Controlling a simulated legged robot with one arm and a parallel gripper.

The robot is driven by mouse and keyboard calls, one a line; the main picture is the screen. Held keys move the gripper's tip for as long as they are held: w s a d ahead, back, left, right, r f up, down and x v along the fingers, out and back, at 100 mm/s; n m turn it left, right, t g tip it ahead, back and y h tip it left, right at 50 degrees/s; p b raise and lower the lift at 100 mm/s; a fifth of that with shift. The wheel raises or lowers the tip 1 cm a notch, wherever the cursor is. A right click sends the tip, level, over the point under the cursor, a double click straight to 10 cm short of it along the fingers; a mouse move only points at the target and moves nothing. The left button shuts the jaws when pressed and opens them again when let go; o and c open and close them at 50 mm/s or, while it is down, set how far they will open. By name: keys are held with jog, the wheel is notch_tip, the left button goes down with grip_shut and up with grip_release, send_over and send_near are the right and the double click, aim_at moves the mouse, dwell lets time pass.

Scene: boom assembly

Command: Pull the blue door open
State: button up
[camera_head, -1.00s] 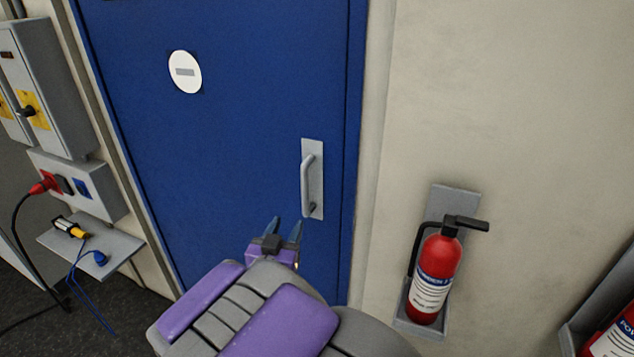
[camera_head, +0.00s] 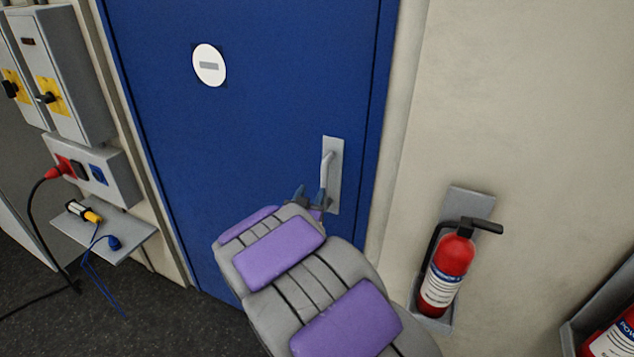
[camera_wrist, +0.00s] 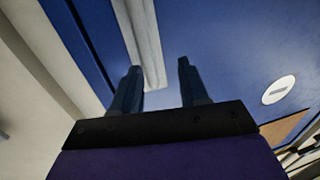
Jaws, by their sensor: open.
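The blue door (camera_head: 235,130) stands shut in its frame in the head view, and it also fills much of the wrist view (camera_wrist: 225,50). A grey pull handle (camera_head: 327,168) on a metal plate is at the door's right side. In the wrist view the handle and plate (camera_wrist: 140,40) run down from the top edge to between my fingers. My gripper (camera_head: 310,192) is open at the handle's lower part, and its fingers also show in the wrist view (camera_wrist: 158,68). I cannot tell whether either finger touches the handle. My arm hides the door's lower right part.
A red fire extinguisher (camera_head: 448,270) hangs on the pale wall right of the door. Grey electrical boxes (camera_head: 62,75), a socket panel and a small shelf (camera_head: 125,232) with a cable are at the left. A round white sign (camera_head: 209,65) is on the door.

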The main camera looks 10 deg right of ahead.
aim_at(323, 183)
jog(key=w+d, duration=0.2)
jog(key=d, duration=0.1)
jog(key=w+d, duration=0.2)
jog(key=w, duration=0.1)
jog(key=shift+d, duration=0.4)
jog(key=shift+w+a, duration=0.15)
jog(key=shift+w, duration=0.1)
jog(key=shift+w+a, duration=0.15)
jog(key=shift+a, duration=0.75)
jog(key=shift+d, duration=0.75)
jog(key=c, duration=0.5)
jog(key=shift+a, duration=0.2)
jog(key=shift+c, duration=1.4)
jog(key=shift+a, duration=0.15)
grip_shut()
